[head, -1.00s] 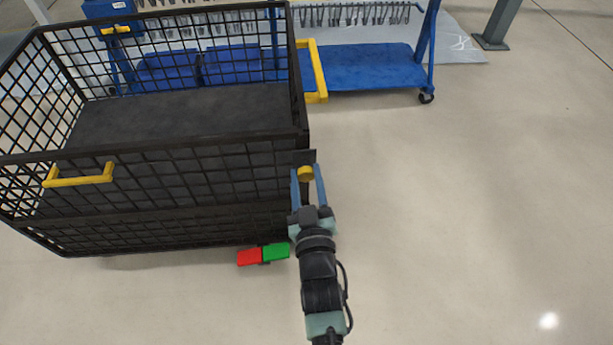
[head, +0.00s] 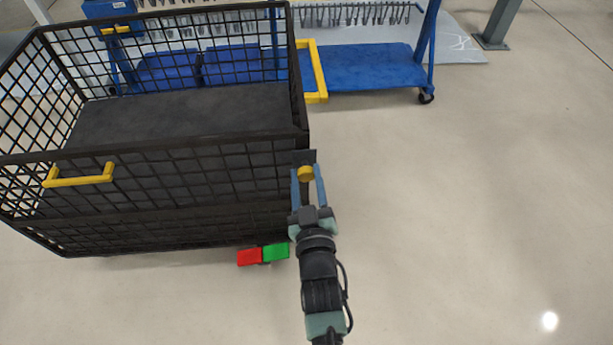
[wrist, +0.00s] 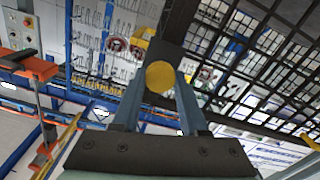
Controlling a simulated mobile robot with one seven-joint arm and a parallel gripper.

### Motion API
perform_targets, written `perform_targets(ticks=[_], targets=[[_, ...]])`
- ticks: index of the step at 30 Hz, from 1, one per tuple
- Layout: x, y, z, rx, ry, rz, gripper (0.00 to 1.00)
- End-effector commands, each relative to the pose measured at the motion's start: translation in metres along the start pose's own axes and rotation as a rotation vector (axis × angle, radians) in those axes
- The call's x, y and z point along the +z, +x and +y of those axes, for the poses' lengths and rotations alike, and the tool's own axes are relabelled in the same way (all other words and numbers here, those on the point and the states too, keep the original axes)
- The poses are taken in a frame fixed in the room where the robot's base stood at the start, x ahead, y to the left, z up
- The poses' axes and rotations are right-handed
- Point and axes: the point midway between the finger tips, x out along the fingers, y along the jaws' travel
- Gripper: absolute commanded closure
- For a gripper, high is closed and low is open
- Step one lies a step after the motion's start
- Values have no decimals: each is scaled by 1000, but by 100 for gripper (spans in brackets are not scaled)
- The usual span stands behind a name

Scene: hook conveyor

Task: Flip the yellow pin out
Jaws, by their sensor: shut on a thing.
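The yellow pin (head: 306,173) is a short round piece on a dark plate at the near right corner of the black mesh cart (head: 150,147). In the wrist view the yellow pin (wrist: 160,77) shows its round end, between the tips of the blue fingers. My gripper (head: 307,175) is shut on the pin, one finger on each side. It also shows in the wrist view (wrist: 159,84). The pin's far side is hidden.
Red and green pedals (head: 263,254) sit low at the cart's near edge, left of my arm. Yellow handles (head: 80,176) stick out from the cart. A blue wheeled rack (head: 375,68) with hooks stands behind. The floor on the right is clear.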

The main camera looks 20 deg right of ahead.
Motion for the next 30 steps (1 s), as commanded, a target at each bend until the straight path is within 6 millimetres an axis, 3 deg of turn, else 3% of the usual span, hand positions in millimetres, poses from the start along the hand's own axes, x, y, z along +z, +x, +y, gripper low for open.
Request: perform_targets(ticks=[4,12,21,22,27,30], targets=[[0,-4,1,0,-1,-2,100],[-1,-33,1,1,0,-2,100],[1,-36,0,0,0,-1,100],[1,-36,0,0,0,-1,53],[1,-35,0,0,0,-1,26],[0,-35,0,0,0,-1,26]])
